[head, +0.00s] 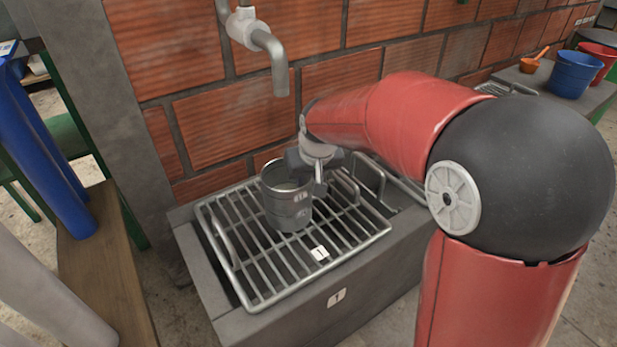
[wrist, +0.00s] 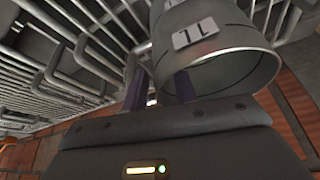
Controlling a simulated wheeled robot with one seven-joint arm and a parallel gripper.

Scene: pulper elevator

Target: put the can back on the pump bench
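The grey metal can (head: 288,205) stands upright, mouth up, on the metal grate (head: 338,241) over a concrete trough. My gripper (head: 320,180) is at the right side of its rim. In the wrist view the can (wrist: 215,62) shows a "1L" label and its open mouth. There my gripper (wrist: 160,88) has one dark finger outside the can and the other at the mouth, seemingly inside. A gap shows between the fingers. Contact with the wall cannot be told. I cannot tell for sure which surface is the pump bench.
A grey tap (head: 275,60) hangs from the brick wall above the grate. Another bench (head: 560,95) at the far right holds a blue bucket (head: 574,75), a red bucket and an orange scoop (head: 532,63). A wooden bench (head: 105,265) and blue pipe stand at left.

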